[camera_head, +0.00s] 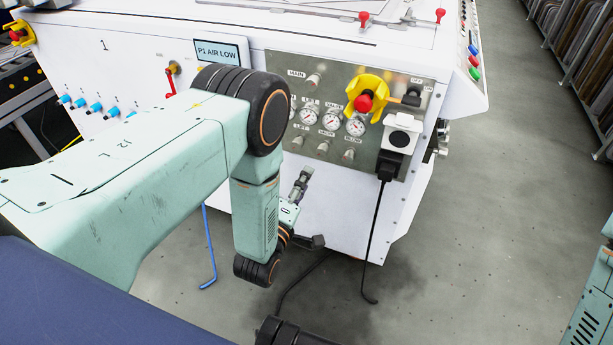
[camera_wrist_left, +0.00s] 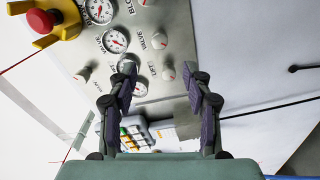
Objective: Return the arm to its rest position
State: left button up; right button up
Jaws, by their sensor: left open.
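My left arm comes in from the left in the head view, its elbow bent and its wrist hanging down before the white machine (camera_head: 340,210). My left gripper (camera_head: 311,210) is partly hidden by the wrist and lies in front of the machine's face, below the gauges. In the left wrist view the left gripper (camera_wrist_left: 163,76) is open, its two dark fingers apart, with nothing seen between them but the panel behind. The grey control panel (camera_head: 340,92) also shows there (camera_wrist_left: 178,50). A teal part of my right arm shows at the right edge; its gripper is out of view.
The panel carries gauges (camera_head: 355,126), knobs and a red button on a yellow guard (camera_head: 365,102). A black cable hangs from a white-lidded socket (camera_head: 399,140). A blue hook (camera_head: 210,255) hangs below the machine. Grey floor (camera_head: 480,230) is open to the right; racks stand beyond.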

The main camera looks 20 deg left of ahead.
pick_arm(q)
jog(key=s+a+f+m+g+p, duration=0.1)
jog(key=s+a+f+m+g, duration=0.1)
jog(key=s+f+m+g, duration=0.9)
jog(key=s+m+g+p, duration=0.2)
jog(key=s+m+g, duration=0.15)
jog(key=s, duration=1.45)
jog(key=s+a+r+g+p, duration=0.1)
jog(key=s+r+g+p, duration=0.2)
jog(key=s+r, duration=0.4)
jog(key=shift+r+y, duration=0.3)
jog(key=shift+r, duration=0.25)
jog(key=shift+g, duration=0.25)
